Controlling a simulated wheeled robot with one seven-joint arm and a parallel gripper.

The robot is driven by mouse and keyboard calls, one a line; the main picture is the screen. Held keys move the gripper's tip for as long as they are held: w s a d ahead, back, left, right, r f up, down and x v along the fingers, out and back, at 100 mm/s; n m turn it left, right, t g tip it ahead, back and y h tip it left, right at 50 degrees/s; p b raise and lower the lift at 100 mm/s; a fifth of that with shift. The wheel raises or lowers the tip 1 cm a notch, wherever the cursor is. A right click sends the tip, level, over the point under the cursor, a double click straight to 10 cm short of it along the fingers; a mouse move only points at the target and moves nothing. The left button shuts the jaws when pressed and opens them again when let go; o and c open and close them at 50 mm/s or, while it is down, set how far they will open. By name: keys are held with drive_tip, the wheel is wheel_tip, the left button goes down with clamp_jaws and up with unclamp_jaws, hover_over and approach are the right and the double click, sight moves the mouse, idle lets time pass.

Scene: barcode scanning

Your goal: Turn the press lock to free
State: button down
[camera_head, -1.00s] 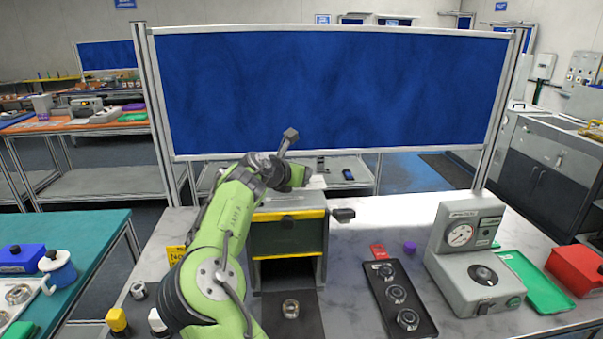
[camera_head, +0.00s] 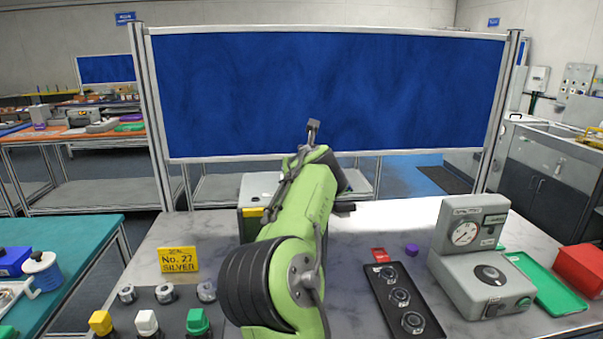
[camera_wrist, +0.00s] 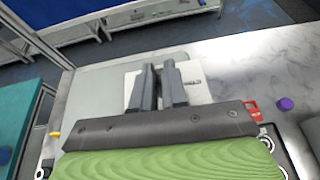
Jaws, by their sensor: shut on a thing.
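The press (camera_head: 250,190), a grey box with a yellow stripe, stands at the middle of the bench, mostly hidden behind my green arm in the head view. A black piece (camera_head: 345,207) sticks out at its right. In the wrist view its pale top (camera_wrist: 200,82) with a small printed label lies below my gripper (camera_wrist: 158,72). The two grey fingers are nearly parallel with a narrow gap, shut on what I take to be the press lock. The lock itself is hidden by the fingers, so its turn cannot be read. My gripper is hidden in the head view.
A yellow "No. 27 SILVER" sign (camera_head: 180,259) stands left, behind metal rings and coloured-top blocks (camera_head: 147,321). Right of my arm are a black tray of rings (camera_head: 403,300), a purple piece (camera_head: 411,249), a grey dial gauge (camera_head: 475,260) and a green tray (camera_head: 540,285).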

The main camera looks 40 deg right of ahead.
drive_tip(key=shift+f+n+y, duration=0.1)
drive_tip(key=shift+n+y, duration=0.3)
drive_tip(key=shift+y, duration=0.1)
drive_tip(key=c, duration=1.2)
unclamp_jaws()
drive_tip(key=shift+o, duration=0.2)
drive_tip(key=b+v, duration=0.8)
drive_tip(key=v, duration=0.7)
drive_tip(key=shift+s+a+f, duration=0.2)
drive_tip(key=shift+s+a, duration=0.05)
drive_tip(key=shift+s, duration=0.2)
